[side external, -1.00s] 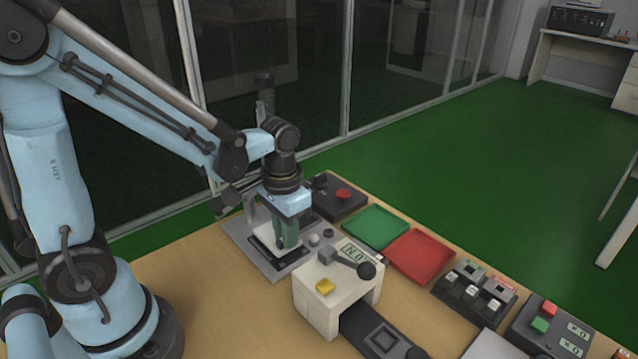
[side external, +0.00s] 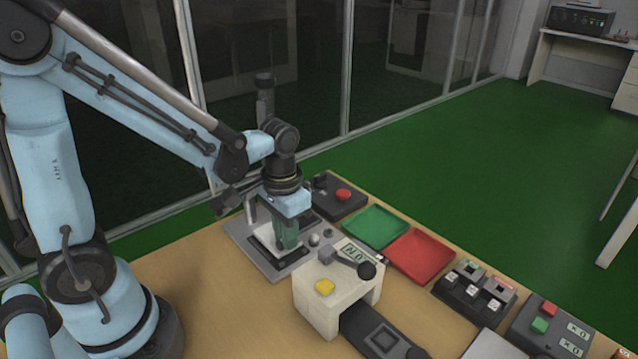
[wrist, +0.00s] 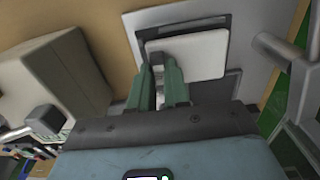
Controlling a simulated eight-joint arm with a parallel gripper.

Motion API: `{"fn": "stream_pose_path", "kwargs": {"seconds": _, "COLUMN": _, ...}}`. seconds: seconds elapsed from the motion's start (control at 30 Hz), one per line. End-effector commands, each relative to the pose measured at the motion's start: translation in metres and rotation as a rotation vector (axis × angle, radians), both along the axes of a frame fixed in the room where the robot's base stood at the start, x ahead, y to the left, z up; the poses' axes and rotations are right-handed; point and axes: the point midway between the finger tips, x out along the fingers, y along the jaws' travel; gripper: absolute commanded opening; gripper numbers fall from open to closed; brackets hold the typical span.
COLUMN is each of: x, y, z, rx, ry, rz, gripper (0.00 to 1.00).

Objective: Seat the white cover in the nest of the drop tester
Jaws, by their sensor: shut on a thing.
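The white cover (wrist: 200,52) is a flat rounded plate in the wrist view. My gripper (wrist: 162,70) is shut on it at its near left edge, with green fingers pointing down. The dark nest (wrist: 180,27) lies beneath the cover, its rim showing along the far and left sides. The cover sits off-centre over it, toward the near right. In the side external view my gripper (side external: 287,245) is low over the grey base plate (side external: 282,274), and part of the cover (side external: 264,240) shows beside the fingers. I cannot tell whether the cover touches the nest.
A cream housing with a yellow button (side external: 325,287) and a black-knobbed lever stands close in front right. A control box with a red button (side external: 343,195), a green tray (side external: 375,227) and a red tray (side external: 420,256) lie behind and right. Bare wood (side external: 220,310) is at the front left.

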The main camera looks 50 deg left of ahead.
Motion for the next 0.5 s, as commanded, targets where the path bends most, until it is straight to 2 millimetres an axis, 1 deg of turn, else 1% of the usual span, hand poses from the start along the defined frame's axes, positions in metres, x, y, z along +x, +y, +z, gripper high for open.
{"fn": "stream_pose_path", "kwargs": {"seconds": 0.5, "x": 0.0001, "y": 0.0000, "z": -0.0072, "rx": 0.000, "ry": 0.000, "rz": 0.000, "gripper": 0.00}}
